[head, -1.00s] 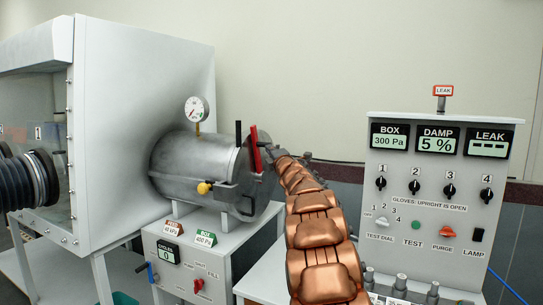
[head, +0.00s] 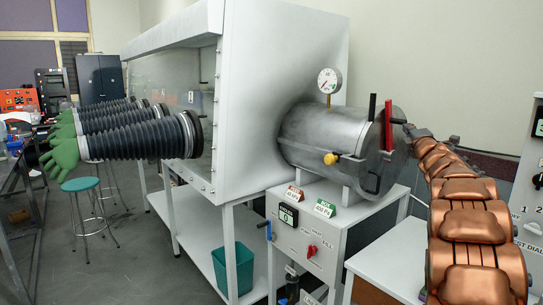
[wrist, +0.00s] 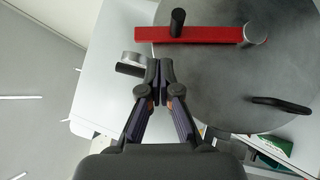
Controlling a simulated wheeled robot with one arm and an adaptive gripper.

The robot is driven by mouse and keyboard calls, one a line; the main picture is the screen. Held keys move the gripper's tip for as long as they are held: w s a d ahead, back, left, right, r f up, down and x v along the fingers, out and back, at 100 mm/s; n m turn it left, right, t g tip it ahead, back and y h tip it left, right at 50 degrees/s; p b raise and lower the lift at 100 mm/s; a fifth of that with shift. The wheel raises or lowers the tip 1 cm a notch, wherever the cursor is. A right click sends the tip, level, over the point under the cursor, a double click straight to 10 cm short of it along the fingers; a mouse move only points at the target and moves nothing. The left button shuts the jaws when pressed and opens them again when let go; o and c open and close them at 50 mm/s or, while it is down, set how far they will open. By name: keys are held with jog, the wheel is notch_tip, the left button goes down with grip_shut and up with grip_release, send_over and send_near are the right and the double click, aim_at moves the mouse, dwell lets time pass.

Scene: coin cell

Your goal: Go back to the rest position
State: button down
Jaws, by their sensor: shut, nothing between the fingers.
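My copper-coloured arm reaches up from the lower right in the head view. My gripper (head: 417,131) is at its far end, beside the round door of the steel chamber (head: 320,135); its fingers are small and partly hidden there. In the wrist view my gripper (wrist: 160,72) has its fingertips together with nothing between them. It is in front of the left edge of the grey round door (wrist: 225,85), below the left end of a red bar (wrist: 205,34). I cannot tell whether it touches the door.
The chamber joins a white glovebox (head: 270,90) with black ribbed gloves (head: 150,138) sticking out. Below the chamber stands a control cabinet (head: 330,235). A white bench (head: 390,262) is under my arm. A stool (head: 80,184) and open floor are at left.

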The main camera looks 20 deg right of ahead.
jog(key=shift+a, duration=0.1)
jog(key=s+a+f+m+g+y, duration=0.1)
jog(key=s+a+f+m+g, duration=0.6)
jog(key=s+a+f, duration=0.65)
jog(key=s+a+f+m+g+y, duration=0.1)
jog(key=s+a+f+m+g, duration=0.75)
jog(key=a, duration=0.75)
jog(key=s+a+f+g+y, duration=0.1)
jog(key=s+a+f, duration=0.3)
jog(key=s, duration=0.5)
jog(key=s+a+f+g+y, duration=0.2)
jog(key=s+a+f, duration=0.2)
jog(key=s+a, duration=0.4)
jog(key=s+a+f+g+y, duration=0.2)
jog(key=s+a, duration=0.5)
jog(key=s, duration=0.4)
jog(key=shift+s+f+p, duration=0.2)
jog(key=shift+f+p, duration=0.1)
jog(key=shift+f, duration=0.6)
jog(key=shift+a+m, duration=0.1)
jog(key=shift+m, duration=0.15)
